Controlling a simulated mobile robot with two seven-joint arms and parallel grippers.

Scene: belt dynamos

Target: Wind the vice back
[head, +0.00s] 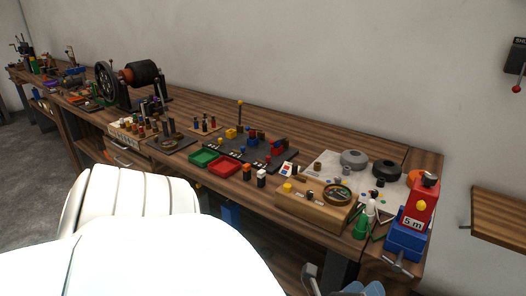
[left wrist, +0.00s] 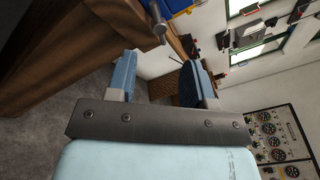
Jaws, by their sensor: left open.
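The blue vice (head: 404,241) sits at the right front end of the wooden bench. A red block (head: 418,206) marked "5 m" stands at its top. The vice's metal handle (head: 397,263) sticks out at the front, below the bench top. My left gripper (head: 340,284) is at the bottom edge of the head view, below and left of the handle, partly cut off. In the left wrist view its fingers (left wrist: 160,78) are apart with nothing between them. The vice (left wrist: 178,7) and its handle (left wrist: 157,22) show there at the top, apart from the fingers. My right gripper is out of view.
A wooden shelf (head: 505,215) juts from the right. The floor before the vice looks free.

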